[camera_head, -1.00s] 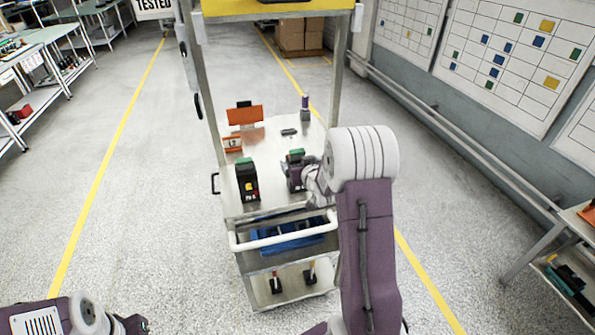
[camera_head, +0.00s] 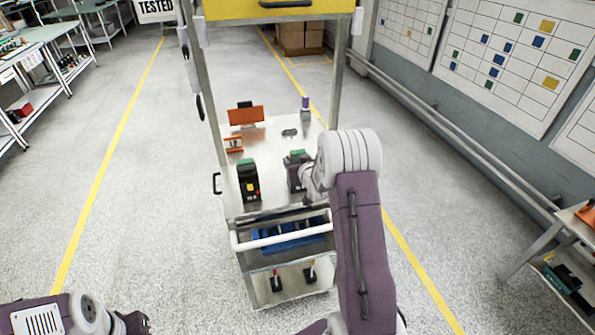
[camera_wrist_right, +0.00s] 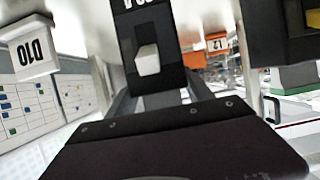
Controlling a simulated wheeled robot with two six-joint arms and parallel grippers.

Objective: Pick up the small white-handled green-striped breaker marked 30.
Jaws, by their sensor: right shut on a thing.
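A dark breaker with a green top (camera_head: 296,171) is at the right front of the cart top in the head view. My right gripper (camera_head: 309,181) is at its right side and is shut on it, with the fingertips partly hidden by my wrist. In the right wrist view, a black breaker face with a white handle (camera_wrist_right: 148,61) stands just beyond the dark gripper body (camera_wrist_right: 175,145). Its marking is cut off by the upper edge, so I cannot read it. My left gripper (camera_head: 134,323) is at the lower left, far from the cart; its jaws are unclear.
Another black breaker with a green top and yellow and red parts (camera_head: 248,181) stands to the left on the cart top (camera_head: 274,165). Orange pieces (camera_head: 245,115) and a purple-topped item (camera_head: 305,108) are behind. Cart posts rise at both sides. A white handle bar (camera_head: 285,234) crosses the front.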

